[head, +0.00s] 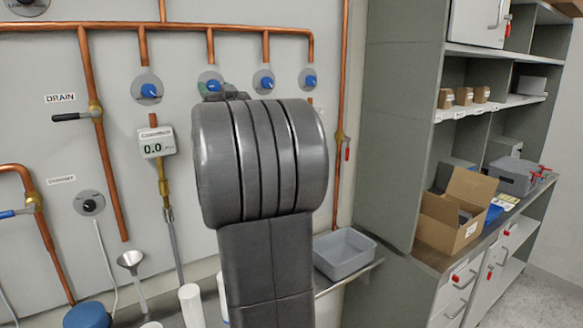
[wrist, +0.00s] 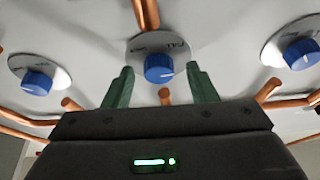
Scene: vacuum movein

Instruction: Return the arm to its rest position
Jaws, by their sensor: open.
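My arm stands raised in the middle of the head view and blocks much of the panel behind it. My gripper (wrist: 161,88) shows in the wrist view with its two green fingers apart. A blue knob (wrist: 159,68) on a round plate lies between and beyond the fingertips in that view. I cannot tell whether the fingers touch the plate. The gripper itself is mostly hidden behind my arm in the head view. The blue knob (head: 214,85) there is partly covered by my arm's top.
Other blue knobs (head: 148,91) line the panel under copper pipes (head: 155,27). A gauge (head: 157,143) reads 0.0. A grey bin (head: 345,254) sits on the bench at right. A shelf unit holds an open cardboard box (head: 455,210). A funnel (head: 131,260) stands at lower left.

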